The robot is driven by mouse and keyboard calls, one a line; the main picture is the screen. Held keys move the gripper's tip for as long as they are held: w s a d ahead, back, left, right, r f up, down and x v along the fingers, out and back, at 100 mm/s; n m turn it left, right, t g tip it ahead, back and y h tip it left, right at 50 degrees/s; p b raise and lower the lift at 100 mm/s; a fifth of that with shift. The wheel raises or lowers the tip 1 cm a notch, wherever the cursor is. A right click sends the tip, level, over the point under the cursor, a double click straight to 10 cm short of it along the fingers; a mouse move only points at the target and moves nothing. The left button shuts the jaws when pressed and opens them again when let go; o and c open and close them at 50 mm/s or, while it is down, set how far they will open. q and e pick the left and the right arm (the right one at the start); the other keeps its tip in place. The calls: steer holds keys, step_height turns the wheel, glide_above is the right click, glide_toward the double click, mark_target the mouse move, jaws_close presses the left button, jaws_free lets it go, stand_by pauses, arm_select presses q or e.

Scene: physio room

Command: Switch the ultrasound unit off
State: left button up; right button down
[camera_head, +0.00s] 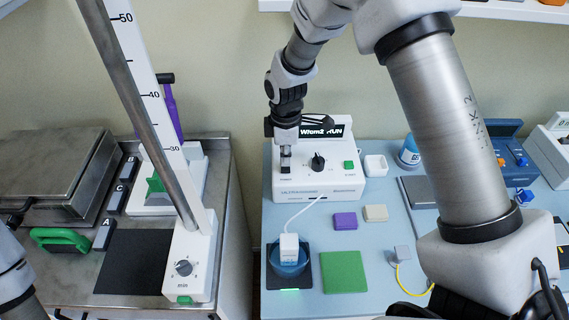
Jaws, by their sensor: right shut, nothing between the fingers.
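The ultrasound unit (335,185) is a white box at the back of the blue table. Its dark panel (323,131) reads "W/cm2 RUN" in white. A black knob (318,161) sits mid-front, with a green button (349,165) to its right. My right gripper (286,165) is shut and empty, pointing down at the unit's left front, where a small label shows. It hides the control there, and I cannot tell whether it touches it. A white cable runs from the unit to a white head (289,246) above a blue cup. My left gripper is out of view.
The cup (288,265) stands on a black pad with a green light. A green pad (345,272), purple block (345,221) and beige block (376,213) lie nearby. My right arm spans the table's right side. A metal cart with a tall ruler column stands left.

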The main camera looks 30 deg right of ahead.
mark_target(286, 169)
steer(key=shift+f+b, duration=0.55)
steer(key=shift+f, duration=0.6)
stand_by(0.6)
steer(key=shift+r, duration=0.1)
step_height(286, 169, up, 7)
steer(key=p, duration=0.6)
steer(key=shift+p, duration=0.35)
